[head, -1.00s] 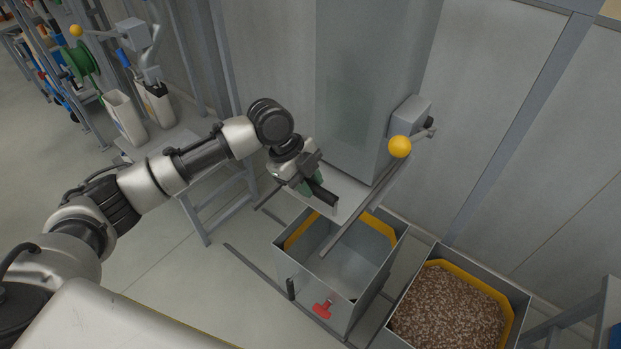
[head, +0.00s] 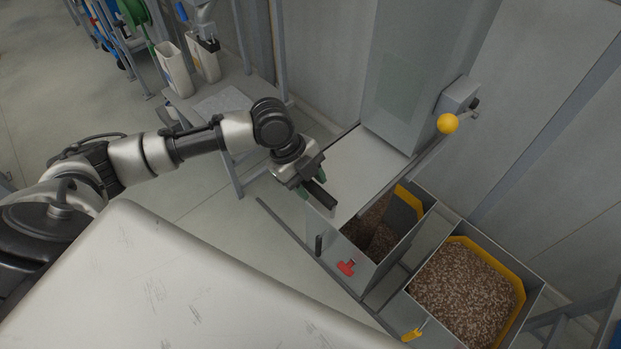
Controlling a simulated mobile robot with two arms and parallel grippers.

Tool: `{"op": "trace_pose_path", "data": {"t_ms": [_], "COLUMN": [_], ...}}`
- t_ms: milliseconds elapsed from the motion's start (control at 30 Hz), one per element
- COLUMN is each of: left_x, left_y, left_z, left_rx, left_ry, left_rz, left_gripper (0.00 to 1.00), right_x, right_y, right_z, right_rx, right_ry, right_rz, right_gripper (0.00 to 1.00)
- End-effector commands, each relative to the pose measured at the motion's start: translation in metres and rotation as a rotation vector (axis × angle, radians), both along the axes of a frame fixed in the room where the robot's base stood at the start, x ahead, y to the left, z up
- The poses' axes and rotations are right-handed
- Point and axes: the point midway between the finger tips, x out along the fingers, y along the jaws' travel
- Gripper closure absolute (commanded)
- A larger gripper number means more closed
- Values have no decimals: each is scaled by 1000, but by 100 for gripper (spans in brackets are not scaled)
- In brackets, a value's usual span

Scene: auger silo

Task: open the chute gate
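The chute gate (head: 357,172) is a flat pale grey plate drawn well out from under the grey chute (head: 410,75), toward my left gripper. My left gripper (head: 313,188) is at the plate's near edge, its green finger pads on either side of the dark handle bar, and looks shut on it. Brown pellets (head: 376,217) come down below the chute into the grey bin (head: 392,262), whose floor is partly covered. The plate hides part of this bin. My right gripper is not in view.
A second bin (head: 525,298), full of pellets, stands to the right. A yellow ball knob (head: 447,123) on a lever sticks out beside the chute. A bench with white containers (head: 173,70) is at back left.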

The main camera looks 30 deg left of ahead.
Motion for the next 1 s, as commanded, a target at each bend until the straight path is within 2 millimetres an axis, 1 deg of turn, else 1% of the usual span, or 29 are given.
{"op": "trace_pose_path", "data": {"t_ms": [33,67,200,333,433,567,800,900,1000], "left_x": [0,0,0,0,1,0,-2,-2,-3], "left_y": [0,0,0,1,4,14,34,40,44], "left_z": [0,0,0,1,7,25,69,84,92], "left_rx": [0,0,0,0,1,4,2,2,1], "left_ry": [0,0,0,0,-2,-5,-5,-4,-2], "left_rz": [0,0,0,0,1,0,2,2,1], "left_gripper": [51,48,48,48,48,48,48,48,48], "right_x": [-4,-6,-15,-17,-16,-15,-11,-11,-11], "right_y": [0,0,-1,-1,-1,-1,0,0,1], "right_z": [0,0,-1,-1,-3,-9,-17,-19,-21], "right_rx": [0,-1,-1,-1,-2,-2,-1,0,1], "right_ry": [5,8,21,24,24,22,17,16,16], "right_rz": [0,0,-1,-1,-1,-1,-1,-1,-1], "right_gripper": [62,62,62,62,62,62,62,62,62]}}
